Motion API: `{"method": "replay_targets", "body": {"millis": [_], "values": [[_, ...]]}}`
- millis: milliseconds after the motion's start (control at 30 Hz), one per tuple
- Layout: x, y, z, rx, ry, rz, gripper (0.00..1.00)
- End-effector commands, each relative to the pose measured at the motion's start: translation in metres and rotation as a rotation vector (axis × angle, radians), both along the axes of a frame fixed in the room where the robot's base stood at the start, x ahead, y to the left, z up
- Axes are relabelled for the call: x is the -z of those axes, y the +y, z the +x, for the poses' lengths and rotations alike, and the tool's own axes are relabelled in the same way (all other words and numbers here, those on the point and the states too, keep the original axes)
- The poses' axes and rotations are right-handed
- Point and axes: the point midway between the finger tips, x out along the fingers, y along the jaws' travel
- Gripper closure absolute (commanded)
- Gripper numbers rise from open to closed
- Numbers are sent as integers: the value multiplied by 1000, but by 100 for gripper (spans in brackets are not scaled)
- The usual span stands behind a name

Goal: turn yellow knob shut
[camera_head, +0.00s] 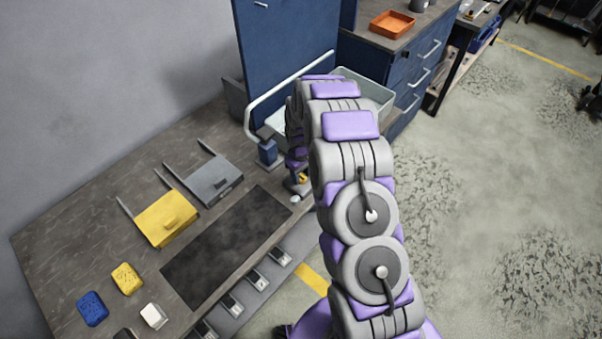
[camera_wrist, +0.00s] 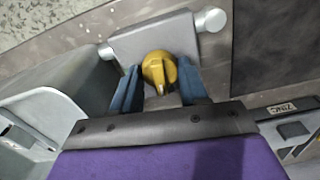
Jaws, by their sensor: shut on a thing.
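The yellow knob (camera_wrist: 158,70) shows in the wrist view, in front of a light grey block-shaped fitting. My gripper (camera_wrist: 160,88) has its two blue fingers on either side of the knob and is shut on it. In the head view my arm reaches over the counter's right end, and a small yellow part, likely the knob (camera_head: 303,178), shows beside my gripper (camera_head: 298,182). Most of the fitting and the fingertips are hidden by my arm there.
A grey basin (camera_head: 368,92) with a pale rail (camera_head: 285,90) stands beyond my arm. Floor at right is open.

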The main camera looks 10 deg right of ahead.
Motion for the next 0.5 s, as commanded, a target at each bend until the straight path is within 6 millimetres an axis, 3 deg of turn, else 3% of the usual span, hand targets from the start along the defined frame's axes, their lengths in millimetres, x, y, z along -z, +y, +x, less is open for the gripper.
{"method": "replay_targets", "body": {"millis": [500], "values": [[-2,0,3,-127,-9,1,87]]}}
